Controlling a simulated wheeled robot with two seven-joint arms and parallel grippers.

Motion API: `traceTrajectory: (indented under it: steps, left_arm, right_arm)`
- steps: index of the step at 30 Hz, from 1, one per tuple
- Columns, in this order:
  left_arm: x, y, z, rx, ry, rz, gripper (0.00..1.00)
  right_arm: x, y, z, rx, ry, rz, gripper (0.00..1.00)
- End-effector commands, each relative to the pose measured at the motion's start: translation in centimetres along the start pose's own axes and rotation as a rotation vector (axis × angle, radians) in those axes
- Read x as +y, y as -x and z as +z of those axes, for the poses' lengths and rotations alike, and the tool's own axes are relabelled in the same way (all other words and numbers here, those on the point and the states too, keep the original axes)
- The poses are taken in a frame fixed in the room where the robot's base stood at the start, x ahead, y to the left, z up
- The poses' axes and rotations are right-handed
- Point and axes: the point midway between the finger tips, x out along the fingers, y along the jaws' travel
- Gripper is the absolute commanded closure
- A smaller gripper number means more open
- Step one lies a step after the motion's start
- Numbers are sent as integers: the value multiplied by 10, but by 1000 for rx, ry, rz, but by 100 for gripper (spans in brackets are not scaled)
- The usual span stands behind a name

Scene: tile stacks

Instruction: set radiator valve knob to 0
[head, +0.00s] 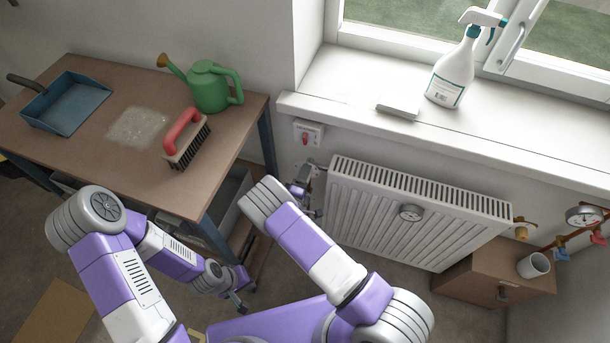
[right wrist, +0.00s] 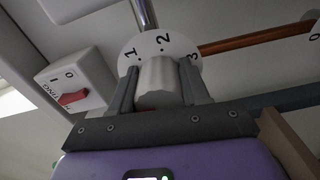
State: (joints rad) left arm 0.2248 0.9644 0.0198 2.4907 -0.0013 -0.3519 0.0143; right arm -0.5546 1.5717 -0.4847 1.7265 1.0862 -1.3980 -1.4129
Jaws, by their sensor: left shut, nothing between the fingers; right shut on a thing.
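The radiator valve knob (right wrist: 157,84) is a pale grey cylinder in front of a white round dial (right wrist: 131,46) marked 1, 2 and 3. The 2 is at the top, the 1 left of it and the 3 right. A 0 on the dial is not visible, and I cannot make out the pointer setting. My right gripper (right wrist: 159,72) is shut on the knob, one finger on each side. In the head view my right gripper (head: 309,177) is at the radiator's left end, small and partly hidden. My left gripper (head: 240,302) is shut and empty, low near the floor.
A red-switch box (right wrist: 74,92) is close left of the knob. The workbench (head: 100,150) holds a dustpan, brush and watering can. A windowsill (head: 350,75) overhangs the radiator.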

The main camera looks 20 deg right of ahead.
Motion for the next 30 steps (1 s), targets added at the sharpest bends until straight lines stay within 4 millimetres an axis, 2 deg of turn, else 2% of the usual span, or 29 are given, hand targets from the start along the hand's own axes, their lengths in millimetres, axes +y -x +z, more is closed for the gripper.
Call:
traceTrajectory:
  steps: [9,24,25,29,30]
  left_arm:
    - [-1,-4,0,0,0,0,100]
    - [-1,-4,0,0,0,0,100]
    - [-1,-4,0,0,0,0,100]
    - [-1,-4,0,0,0,0,100]
    - [-1,-4,0,0,0,0,100]
  right_arm:
    - [0,0,-1,2,100,0,85]
    - [0,0,0,2,117,-1,85]
    - [0,0,0,2,117,-1,50]
    - [0,0,0,2,116,-1,30]
    - [0,0,0,2,116,-1,29]
